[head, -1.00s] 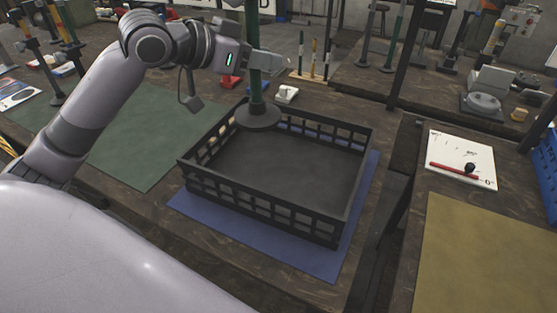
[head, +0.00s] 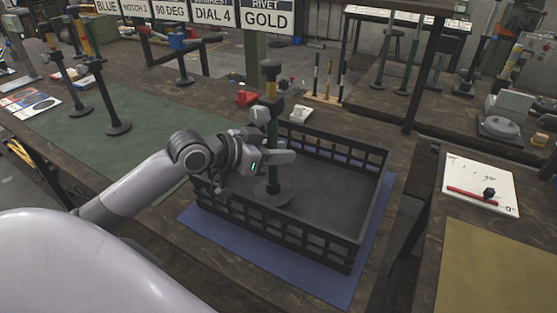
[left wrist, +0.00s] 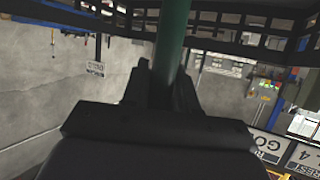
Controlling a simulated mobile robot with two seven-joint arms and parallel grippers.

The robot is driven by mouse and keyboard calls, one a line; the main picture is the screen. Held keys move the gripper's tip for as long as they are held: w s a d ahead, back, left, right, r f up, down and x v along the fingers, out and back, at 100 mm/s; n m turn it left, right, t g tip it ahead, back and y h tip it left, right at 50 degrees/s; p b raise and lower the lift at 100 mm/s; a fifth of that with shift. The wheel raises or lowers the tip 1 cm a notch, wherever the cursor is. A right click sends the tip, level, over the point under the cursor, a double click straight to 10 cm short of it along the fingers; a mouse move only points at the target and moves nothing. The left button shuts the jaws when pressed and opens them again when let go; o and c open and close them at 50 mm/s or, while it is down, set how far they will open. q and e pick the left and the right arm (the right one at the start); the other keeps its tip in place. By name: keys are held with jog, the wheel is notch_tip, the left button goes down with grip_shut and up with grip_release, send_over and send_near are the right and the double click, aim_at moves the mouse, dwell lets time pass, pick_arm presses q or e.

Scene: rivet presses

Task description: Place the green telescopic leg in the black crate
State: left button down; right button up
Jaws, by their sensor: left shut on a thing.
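The green telescopic leg (head: 273,178) stands about upright with its round dark base (head: 271,196) inside the left part of the black crate (head: 310,241). I cannot tell whether the base touches the crate floor. My left gripper (head: 274,157) is shut around the green tube, above the crate's left side. In the left wrist view the green tube (left wrist: 172,38) runs up between the dark fingers (left wrist: 168,88), with dark lattice bars across the top. My right gripper is not in view.
The crate sits on a blue mat (head: 215,229). A green mat (head: 150,125) lies left, with other telescopic legs (head: 112,115) beyond. A rack of upright tools (head: 325,95) and a small white device (head: 301,112) stand behind the crate. A white board (head: 480,185) lies right.

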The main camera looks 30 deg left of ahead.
pick_arm(q)
jog(key=shift+f, duration=1.05)
jog(key=shift+f, duration=0.2)
jog(key=c, duration=0.9)
grip_release()
jog(key=shift+s+r, duration=0.15)
jog(key=shift+r, duration=0.05)
jog(key=shift+v, duration=5.9)
